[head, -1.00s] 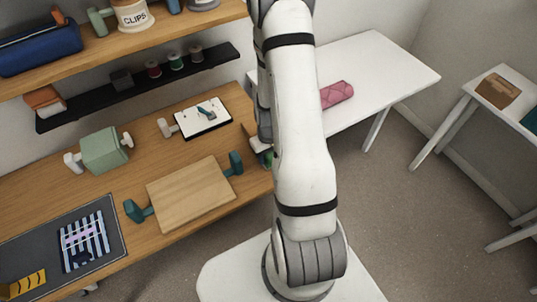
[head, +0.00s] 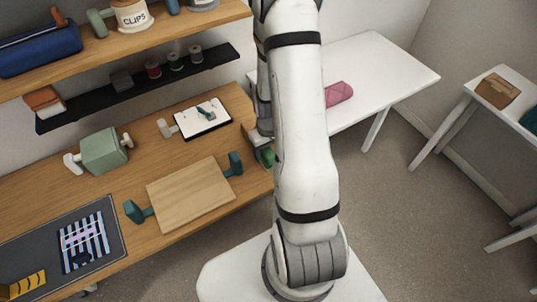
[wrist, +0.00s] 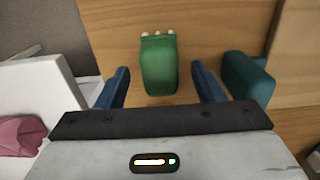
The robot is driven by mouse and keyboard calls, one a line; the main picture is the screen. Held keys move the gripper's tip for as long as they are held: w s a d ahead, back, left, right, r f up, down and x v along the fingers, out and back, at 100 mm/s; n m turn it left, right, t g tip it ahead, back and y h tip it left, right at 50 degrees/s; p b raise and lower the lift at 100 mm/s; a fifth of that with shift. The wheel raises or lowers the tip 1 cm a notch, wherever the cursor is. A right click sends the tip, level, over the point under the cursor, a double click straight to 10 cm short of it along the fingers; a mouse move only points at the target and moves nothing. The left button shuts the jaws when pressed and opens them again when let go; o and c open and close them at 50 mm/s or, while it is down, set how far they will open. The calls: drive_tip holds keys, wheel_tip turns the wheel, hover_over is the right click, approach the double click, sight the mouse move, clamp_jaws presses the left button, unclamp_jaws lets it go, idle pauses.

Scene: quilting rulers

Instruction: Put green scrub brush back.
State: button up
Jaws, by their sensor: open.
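The green scrub brush (wrist: 159,68) lies on the wooden table (wrist: 110,25) in the wrist view, with pale bristle tips at its far end. My gripper (wrist: 160,88) is open, with one blue finger on each side of the brush. Both fingers stand apart from the brush, with gaps showing. In the head view, a small part of the green brush (head: 268,157) shows at the table's right end beside my arm. The gripper fingers are mostly hidden behind my arm there.
A teal dumbbell-like end (wrist: 248,78) of the wooden board (head: 190,195) stands close right of my gripper. A white table (head: 385,80) with a pink roll (head: 338,92) is at the right. A notepad (head: 203,117) lies behind, below a black shelf (head: 140,88).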

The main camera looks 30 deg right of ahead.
sight(267, 151)
wheel_tip(267, 151, up, 4)
drive_tip(key=shift+w+r+b, duration=0.15)
drive_tip(key=shift+r+b, duration=0.05)
drive_tip(key=shift+b, duration=0.15)
drive_tip(key=s+a+r+t, duration=0.1)
drive_tip(key=s+a+r, duration=0.3)
drive_tip(key=r, duration=0.4)
drive_tip(key=s+a+r+t, duration=0.1)
drive_tip(key=s+a+r, duration=0.3)
drive_tip(key=r, duration=0.5)
drive_tip(key=s+a+r+t, duration=0.1)
drive_tip(key=s+a+r, duration=0.3)
drive_tip(key=r, duration=0.4)
drive_tip(key=shift+s+r, duration=0.35)
drive_tip(key=shift+s, duration=0.25)
drive_tip(key=shift+f, duration=0.1)
